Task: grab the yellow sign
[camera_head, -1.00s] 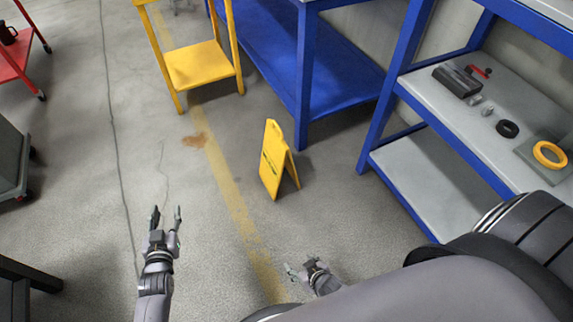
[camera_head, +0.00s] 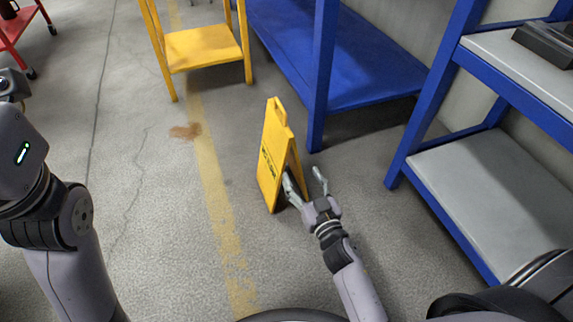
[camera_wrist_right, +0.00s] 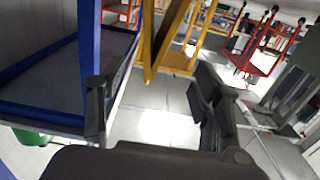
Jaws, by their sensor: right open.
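The yellow sign (camera_head: 271,155) stands as an upright A-frame on the concrete floor, near the middle of the head view. My right gripper (camera_head: 306,182) is open, at the sign's lower right side. Its left finger overlaps the sign's rear panel in the picture; I cannot tell if they touch. The other finger is apart, to the right. In the right wrist view, the two dark fingers of the right gripper (camera_wrist_right: 153,112) are spread with nothing held between them. Yellow parts show beyond them, sign and stand hard to separate. My left arm is at the left edge; its gripper is out of view.
A yellow stand (camera_head: 203,48) is behind the sign. A blue shelf unit (camera_head: 372,78) is behind to the right, its post close to the sign. A grey-topped blue workbench (camera_head: 490,185) is at right. Floor to the left is clear.

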